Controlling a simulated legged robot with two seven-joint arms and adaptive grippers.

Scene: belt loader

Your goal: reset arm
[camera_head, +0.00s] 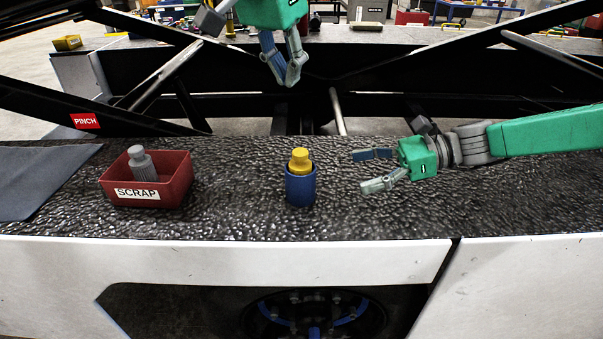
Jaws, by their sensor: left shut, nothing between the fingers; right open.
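My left gripper (289,78) hangs at the top middle, pointing down, shut and empty, above and beyond the blue cup. My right gripper (368,170) comes in from the right, low over the dark textured surface. It points left with its fingers apart and nothing between them. A blue cup (300,188) stands upright in the middle of the surface, with a yellow bottle-shaped piece (300,160) upright in it. The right gripper is to the right of the cup, apart from it. A red bin marked SCRAP (175,189) stands at the left with a grey bottle-shaped piece (141,164) inside.
The dark textured surface (235,215) is bare between bin and cup. A dark grey cloth or mat (40,175) lies at the left edge. Black crossed bars, one with a red PINCH label (85,121), stand behind. A white panel (240,262) runs along the front.

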